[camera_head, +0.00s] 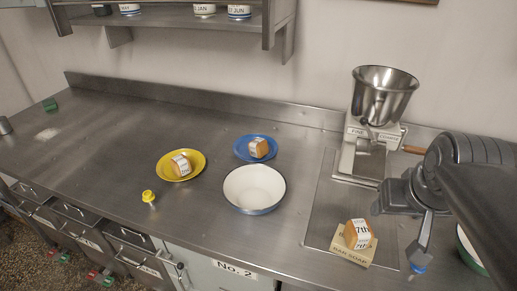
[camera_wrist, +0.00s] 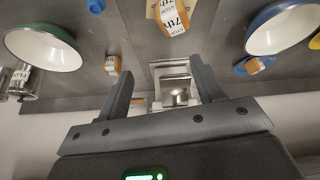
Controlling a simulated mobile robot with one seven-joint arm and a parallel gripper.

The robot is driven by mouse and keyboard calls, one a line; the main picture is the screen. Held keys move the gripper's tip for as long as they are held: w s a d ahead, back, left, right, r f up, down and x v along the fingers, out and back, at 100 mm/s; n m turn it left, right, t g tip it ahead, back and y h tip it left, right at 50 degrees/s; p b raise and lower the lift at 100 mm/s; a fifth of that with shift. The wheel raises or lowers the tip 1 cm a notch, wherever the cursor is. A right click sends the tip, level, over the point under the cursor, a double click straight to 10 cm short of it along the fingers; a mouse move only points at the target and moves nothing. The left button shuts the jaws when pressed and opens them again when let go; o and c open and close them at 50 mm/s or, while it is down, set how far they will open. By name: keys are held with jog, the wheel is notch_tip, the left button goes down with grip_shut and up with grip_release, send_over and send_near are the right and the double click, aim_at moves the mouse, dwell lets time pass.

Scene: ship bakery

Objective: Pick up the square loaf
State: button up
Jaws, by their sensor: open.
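Several small brown loaves with white printed bands show, and I cannot tell for sure which is the square one. One marked "7th" (camera_head: 357,234) sits on a cream card (camera_head: 340,250) at the front right; it also shows at the top of the wrist view (camera_wrist: 173,16). Others sit on the yellow plate (camera_head: 181,165) and the blue plate (camera_head: 258,148). Another loaf (camera_wrist: 112,65) stands on the counter in the wrist view; my arm seems to hide it in the head view. My gripper (camera_wrist: 163,82) is open and empty, apart from the loaves, above the counter's right side.
A mill with a steel hopper (camera_head: 383,94) stands behind the card. A white bowl with a blue outside (camera_head: 254,188) is in the middle. A green-rimmed bowl (camera_wrist: 42,48) is beyond my arm. A yellow stopper (camera_head: 148,196) stands left. The counter's left side (camera_head: 95,135) is mostly clear.

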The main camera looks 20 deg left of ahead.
jog(key=w+a+r+n, duration=0.25)
jog(key=w+a, duration=0.45)
jog(key=w, duration=0.4)
jog(key=n+g+y, duration=0.4)
jog(key=n, duration=0.5)
send_near(261, 142)
notch_tip(261, 142, down, 2)
jog(key=x, duration=1.1)
jog(key=shift+w+a+r, duration=0.1)
jog(key=shift+w+a, duration=0.05)
jog(key=shift+a, duration=0.1)
jog(key=shift+c, duration=0.2)
jog(key=c, duration=0.8)
jog(key=shift+r, duration=0.1)
